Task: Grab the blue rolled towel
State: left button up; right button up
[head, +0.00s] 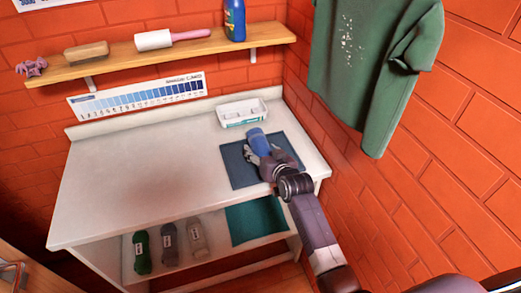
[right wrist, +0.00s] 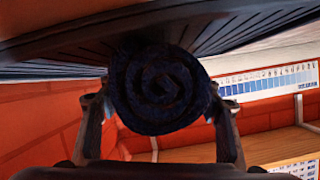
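The blue rolled towel (head: 257,138) lies on a dark blue-grey mat (head: 236,172) at the right end of the white counter. My right gripper (head: 262,155) is at its near end. In the right wrist view, the towel's dark spiral end (right wrist: 160,85) sits between the two fingers of my right gripper (right wrist: 160,105), one on each side. The fingers are spread about the roll's width; I cannot tell whether they press on it. The towel looks against the mat. My left gripper is not in view.
A white tray (head: 243,113) stands just behind the towel. The brick wall and a hanging green shirt (head: 372,70) are close on the right. A wooden shelf (head: 160,56) with several items runs above. Rolled towels (head: 168,244) lie below the counter. The counter's left side is clear.

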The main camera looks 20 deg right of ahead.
jog(key=c, duration=0.8)
jog(key=shift+c, duration=0.3)
jog(key=shift+r, duration=0.15)
